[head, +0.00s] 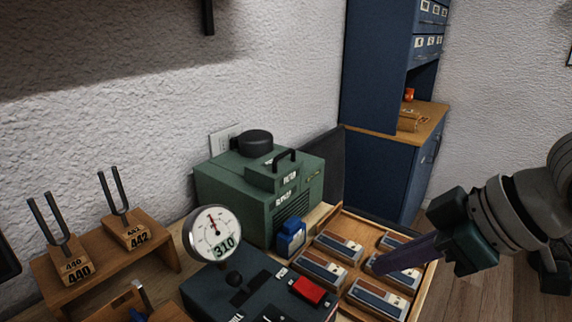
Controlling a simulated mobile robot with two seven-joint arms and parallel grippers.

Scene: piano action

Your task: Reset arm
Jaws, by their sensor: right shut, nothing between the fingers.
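My right arm comes in from the right, and its gripper (380,266) points left over a wooden tray (430,275). Its long fingers are together with nothing between them. The fingertips overlap the boxes in the tray in the picture; I cannot tell whether they touch. My left gripper is not in view.
Tuning forks (120,190) stand on a wooden stand (150,245).

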